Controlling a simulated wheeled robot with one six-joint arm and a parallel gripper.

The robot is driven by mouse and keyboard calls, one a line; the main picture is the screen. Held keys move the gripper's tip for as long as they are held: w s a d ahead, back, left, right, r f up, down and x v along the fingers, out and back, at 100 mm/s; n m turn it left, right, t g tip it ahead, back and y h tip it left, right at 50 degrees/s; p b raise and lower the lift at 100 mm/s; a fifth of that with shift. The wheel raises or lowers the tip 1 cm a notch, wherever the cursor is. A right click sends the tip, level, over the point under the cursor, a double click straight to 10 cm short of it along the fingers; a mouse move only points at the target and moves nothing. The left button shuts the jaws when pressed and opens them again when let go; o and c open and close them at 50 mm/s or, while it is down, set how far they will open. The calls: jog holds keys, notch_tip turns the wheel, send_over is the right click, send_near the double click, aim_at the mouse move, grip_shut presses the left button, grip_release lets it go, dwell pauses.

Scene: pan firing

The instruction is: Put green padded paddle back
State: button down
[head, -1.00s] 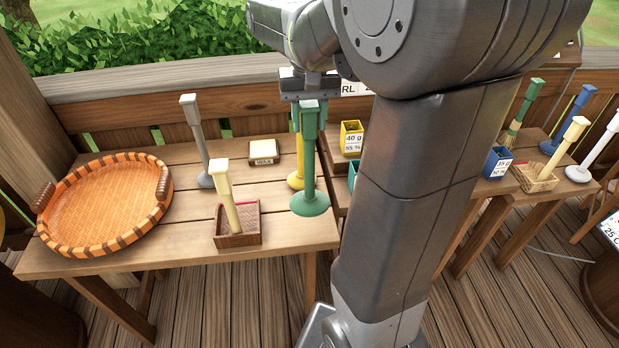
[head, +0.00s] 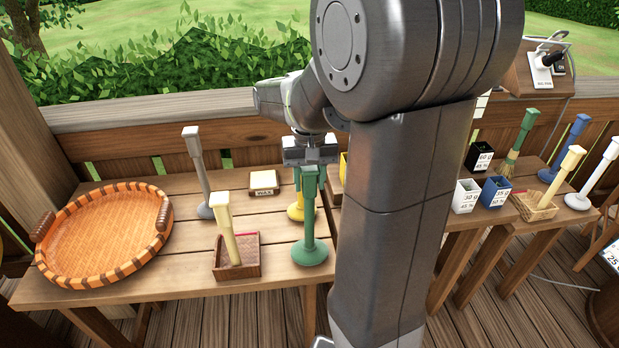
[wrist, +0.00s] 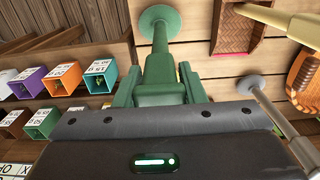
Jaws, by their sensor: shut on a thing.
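The green padded paddle (head: 310,220) stands upright, handle up and round disc down, over the right part of the left table. My gripper (head: 310,168) is shut on its handle from above; the handle hides part of the fingers. In the wrist view, my gripper (wrist: 170,92) has green fingers on either side of the paddle's (wrist: 160,66) handle, and the disc shows beyond. The disc is at the tabletop, but I cannot tell whether it touches or hovers just above.
A yellow paddle (head: 296,212) stands close behind. A grey paddle (head: 197,170), a wax block (head: 264,185), a brown box (head: 222,271) with a cream-handled tool (head: 226,222), and an orange round tray (head: 100,235) share the table. Small cups (head: 466,196) stand right, beyond my arm.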

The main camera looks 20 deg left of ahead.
jog(key=c, duration=0.9)
grip_release()
jog(key=shift+f, duration=0.15)
